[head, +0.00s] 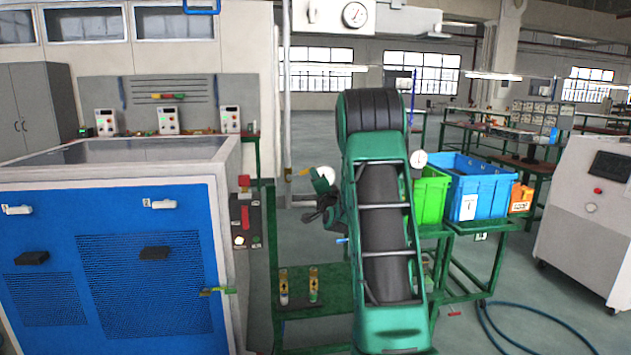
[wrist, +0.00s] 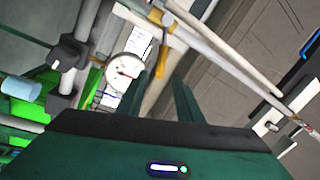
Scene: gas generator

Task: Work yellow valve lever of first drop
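In the wrist view my gripper (wrist: 163,90) has two dark green fingers standing apart, with nothing seen held between them. Beyond the fingertips a yellow lever (wrist: 171,42) shows by the pale pipes. A second yellow piece (wrist: 155,16) sits close to it, higher in the picture. I cannot tell which of them belongs to the first drop. In the head view a small yellow lever (head: 303,172) shows beside the upright pipe, left of my arm. My arm hides much of the pipework there, and I cannot make out the fingers in that view.
A round gauge (wrist: 124,70) and a black knob (wrist: 68,53) sit left of the fingers in the wrist view. A blue-fronted cabinet (head: 130,225) stands left. Green and blue crates (head: 488,190) are on a green bench to the right. A blue hose (head: 535,318) lies on the floor.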

